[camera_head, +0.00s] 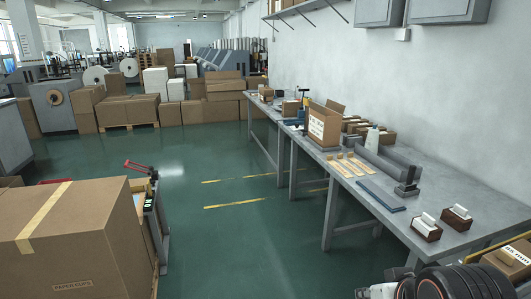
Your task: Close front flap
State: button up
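An open cardboard box (324,125) stands upright on the long grey worktable, about halfway along it. A flap stands up at its top right. Dark print shows on the side of the box that faces me. The view is too small to tell how each of the other flaps lies. A dark, ribbed part of my arm fills the bottom right corner. My gripper's fingers do not show, and nothing of my arm is near the open box.
The worktable (455,255) runs along the right wall. Flat tan pieces (343,166), a dark blue strip (382,195), a grey metal fixture (385,163) and two small brown holders (426,227) lie on it. A large taped carton (65,240) stands at left. Green floor between is clear.

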aim_at(320, 108)
jog(key=i+u, duration=0.2)
jog(key=i, duration=1.9)
